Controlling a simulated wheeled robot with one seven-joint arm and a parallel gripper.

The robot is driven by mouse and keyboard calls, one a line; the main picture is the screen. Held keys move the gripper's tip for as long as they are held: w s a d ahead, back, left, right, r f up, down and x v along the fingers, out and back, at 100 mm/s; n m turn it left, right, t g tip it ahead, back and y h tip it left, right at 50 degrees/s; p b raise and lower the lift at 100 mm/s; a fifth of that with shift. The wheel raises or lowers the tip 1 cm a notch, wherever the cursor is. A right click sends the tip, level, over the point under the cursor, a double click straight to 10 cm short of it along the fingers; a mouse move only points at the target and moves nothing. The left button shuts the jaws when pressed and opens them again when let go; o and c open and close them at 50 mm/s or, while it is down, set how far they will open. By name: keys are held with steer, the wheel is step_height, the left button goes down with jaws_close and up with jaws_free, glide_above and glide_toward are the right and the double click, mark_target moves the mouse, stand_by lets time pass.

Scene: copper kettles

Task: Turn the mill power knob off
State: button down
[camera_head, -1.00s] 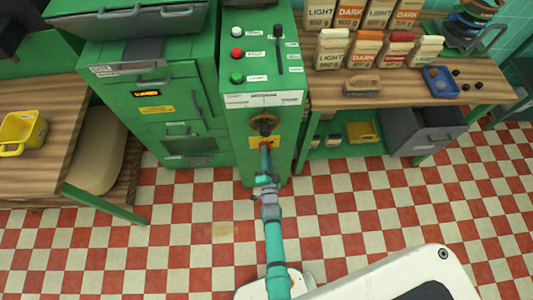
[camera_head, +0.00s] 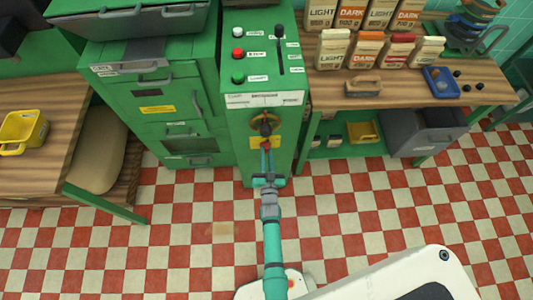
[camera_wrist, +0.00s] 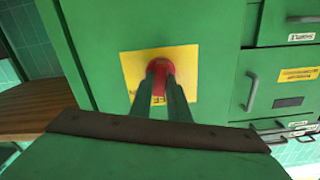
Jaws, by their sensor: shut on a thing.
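The red power knob (camera_head: 266,145) sits on a yellow plate (camera_head: 256,141) on the front of the green mill cabinet (camera_head: 238,130), below a dark round wheel. My gripper (camera_head: 266,152) reaches up to the knob from the front. In the wrist view, my gripper's two fingers (camera_wrist: 163,82) are shut on the red knob (camera_wrist: 161,67), one on each side of its red grip. The yellow plate (camera_wrist: 133,68) shows around them. The fingers hide part of the plate's lettering.
White, red and green buttons (camera_head: 237,54) and a slotted lever (camera_head: 279,45) are on the cabinet's sloped top. A green drawer unit (camera_head: 160,110) stands left. A wooden bench (camera_head: 330,88) with bags stands right. The checkered floor (camera_head: 370,220) in front is clear.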

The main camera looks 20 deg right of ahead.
steer(key=shift+a+n, duration=0.1)
steer(key=shift+n, duration=1.4)
steer(key=c, duration=1.7)
jaws_free()
steer(key=v, duration=1)
steer(key=shift+s+a, duration=0.1)
steer(key=shift+s, duration=0.3)
steer(key=shift+r, duration=0.1)
